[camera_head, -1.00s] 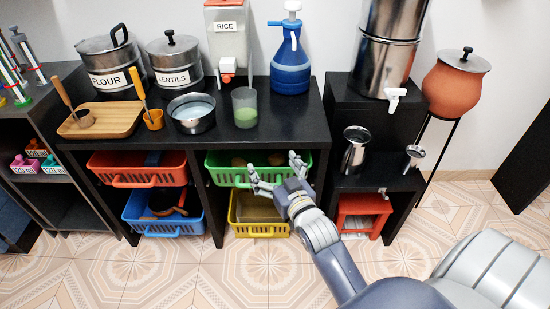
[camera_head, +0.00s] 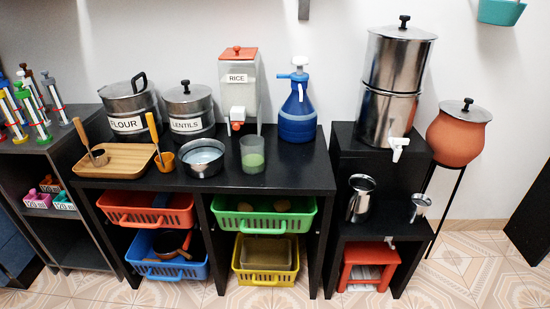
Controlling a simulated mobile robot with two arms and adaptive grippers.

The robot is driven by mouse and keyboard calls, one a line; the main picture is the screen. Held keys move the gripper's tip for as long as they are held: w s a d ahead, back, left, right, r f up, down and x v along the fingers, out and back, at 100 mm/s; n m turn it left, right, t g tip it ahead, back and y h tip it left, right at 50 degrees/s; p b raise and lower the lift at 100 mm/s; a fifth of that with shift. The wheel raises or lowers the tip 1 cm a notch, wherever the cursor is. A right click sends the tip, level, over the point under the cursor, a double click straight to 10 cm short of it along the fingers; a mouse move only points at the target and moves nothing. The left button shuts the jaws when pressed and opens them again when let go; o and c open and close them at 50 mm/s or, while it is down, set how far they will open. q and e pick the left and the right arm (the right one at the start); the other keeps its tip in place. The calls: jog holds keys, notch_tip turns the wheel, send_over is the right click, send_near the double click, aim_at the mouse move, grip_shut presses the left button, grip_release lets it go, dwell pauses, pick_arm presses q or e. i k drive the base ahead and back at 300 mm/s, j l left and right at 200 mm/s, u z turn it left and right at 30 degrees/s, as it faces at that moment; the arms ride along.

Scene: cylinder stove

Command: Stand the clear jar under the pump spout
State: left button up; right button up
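The clear jar (camera_head: 252,155) stands upright on the black counter and has something green in its lower part. The jar is apart from the bottle, in front of the rice dispenser (camera_head: 239,84) and not beneath the pump spout. Neither of my grippers shows in the head view now.
A steel bowl (camera_head: 203,157) stands just left of the jar. Flour (camera_head: 131,108) and lentils (camera_head: 189,111) pots stand behind. A steel water filter (camera_head: 392,85) is at right. The counter (camera_head: 297,167) in front of the pump bottle is clear.

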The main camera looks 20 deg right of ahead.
aim_at(298, 154)
jog(key=i+j+z, duration=0.15)
jog(key=z, duration=0.25)
jog(key=i+j+z, duration=0.1)
jog(key=j+z, duration=0.2)
jog(key=z, duration=0.15)
jog(key=i+j+z, duration=0.1)
jog(key=j+z, duration=0.5)
jog(key=z, duration=0.25)
